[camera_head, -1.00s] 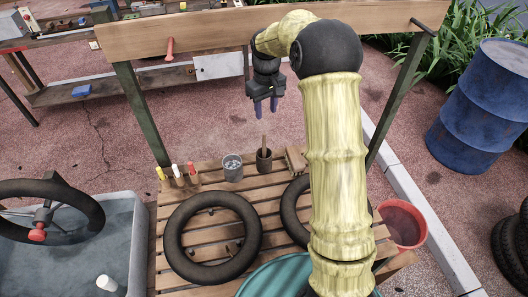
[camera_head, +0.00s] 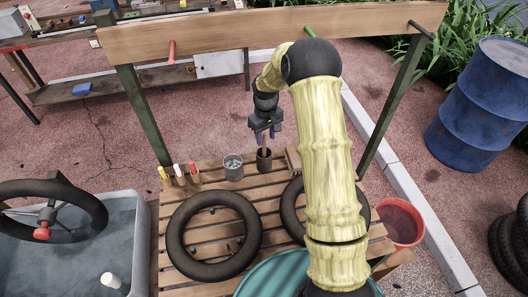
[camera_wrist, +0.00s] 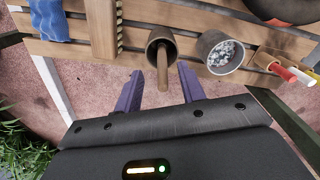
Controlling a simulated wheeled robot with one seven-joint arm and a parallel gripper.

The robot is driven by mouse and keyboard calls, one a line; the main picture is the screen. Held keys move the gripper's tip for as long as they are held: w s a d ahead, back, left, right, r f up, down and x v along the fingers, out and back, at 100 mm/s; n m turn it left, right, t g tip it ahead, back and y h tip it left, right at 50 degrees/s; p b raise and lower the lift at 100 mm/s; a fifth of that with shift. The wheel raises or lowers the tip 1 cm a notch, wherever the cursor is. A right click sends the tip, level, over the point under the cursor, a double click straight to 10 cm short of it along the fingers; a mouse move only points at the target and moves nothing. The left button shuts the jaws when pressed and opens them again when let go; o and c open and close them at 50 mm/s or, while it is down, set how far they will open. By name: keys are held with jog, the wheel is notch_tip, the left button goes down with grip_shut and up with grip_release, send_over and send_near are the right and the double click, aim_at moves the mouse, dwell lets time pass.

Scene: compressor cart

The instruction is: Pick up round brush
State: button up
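A dark round cup (camera_head: 264,162) stands on the slatted wooden table top (camera_head: 262,196). A wooden handle (camera_wrist: 165,62) sticks up out of it; the handle's lower end is hidden inside the cup, so I cannot see any bristles. My gripper (camera_head: 265,137) is above the cup, fingers pointing down at it. In the wrist view, my gripper's (camera_wrist: 159,72) two purple fingers are apart, one on each side of the handle's upper end. I cannot tell whether either finger touches it.
A grey metal cup (camera_head: 233,168) with grey bits inside stands left of the dark cup. Several coloured markers (camera_head: 178,171) are further left. A brush-like wooden block (camera_head: 293,160) lies to the right. Two black tyres (camera_head: 213,277) lie in front. A wooden beam (camera_head: 240,36) crosses behind my arm.

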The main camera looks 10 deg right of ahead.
aim_at(265, 145)
jog(key=shift+w+a+f+p, duration=0.1)
jog(key=shift+f+p, duration=0.45)
jog(key=shift+f, duration=0.75)
jog(key=shift+w+a+f+p, duration=0.1)
jog(key=shift+f+p, duration=0.4)
jog(key=shift+f, duration=0.8)
grip_shut()
